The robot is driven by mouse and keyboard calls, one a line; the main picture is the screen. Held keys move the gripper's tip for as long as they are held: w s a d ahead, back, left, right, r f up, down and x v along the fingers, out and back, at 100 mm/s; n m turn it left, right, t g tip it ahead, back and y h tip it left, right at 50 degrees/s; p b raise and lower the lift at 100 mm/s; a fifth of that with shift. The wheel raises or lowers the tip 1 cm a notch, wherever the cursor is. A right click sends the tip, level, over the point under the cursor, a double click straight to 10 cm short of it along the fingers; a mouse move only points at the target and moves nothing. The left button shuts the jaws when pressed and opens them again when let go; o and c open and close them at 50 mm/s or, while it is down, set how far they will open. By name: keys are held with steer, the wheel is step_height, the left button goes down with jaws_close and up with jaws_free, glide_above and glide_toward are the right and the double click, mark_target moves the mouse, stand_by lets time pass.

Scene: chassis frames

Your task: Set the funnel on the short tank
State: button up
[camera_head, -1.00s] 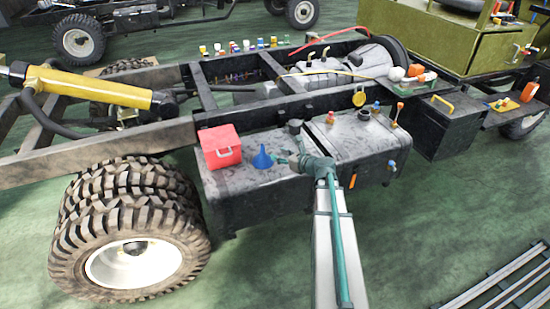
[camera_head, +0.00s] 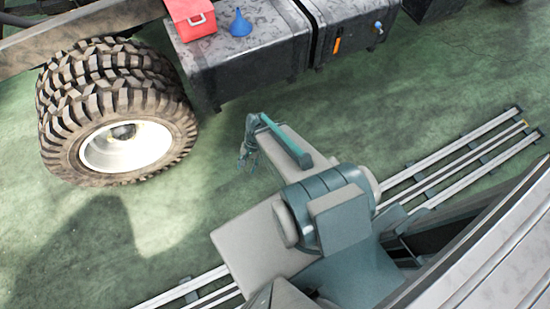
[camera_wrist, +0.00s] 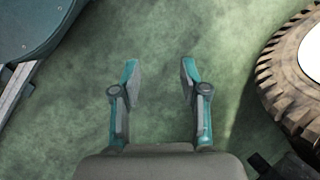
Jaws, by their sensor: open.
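The blue funnel (camera_head: 241,24) stands on top of the left grey tank (camera_head: 268,42), beside the red box, at the top of the head view. The right grey tank (camera_head: 347,14) is next to it across a narrow gap and is partly cut off by the frame edge. I cannot tell for sure which of the two is the short tank. My gripper (camera_head: 246,152) is over the green floor, well in front of the tanks. In the wrist view my gripper (camera_wrist: 160,70) is open and empty, with bare floor between its fingers.
A red box (camera_head: 192,18) sits left of the funnel. A large double wheel (camera_head: 120,120) stands left of the tanks; a tire (camera_wrist: 285,80) also shows at the right of the wrist view. Rails (camera_head: 460,160) run along the floor. Floor between wheel and arm is clear.

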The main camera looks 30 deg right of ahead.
steer(key=s+f+n+g+h, duration=0.2)
steer(key=s+n, duration=0.3)
steer(key=s, duration=0.6)
steer(key=shift+f+n+g, duration=0.2)
steer(key=shift+n+g, duration=0.1)
steer(key=shift+g, duration=0.3)
steer(key=shift+o, duration=0.6)
steer(key=s+d+n+g+h, duration=0.1)
steer(key=s+n+h, duration=0.1)
steer(key=s+n, duration=0.2)
steer(key=s, duration=0.2)
steer(key=shift+s+d+f+g+h, duration=0.25)
steer(key=shift+s+d+g+h, duration=0.05)
steer(key=shift+s+d+g, duration=0.1)
steer(key=shift+r, duration=0.1)
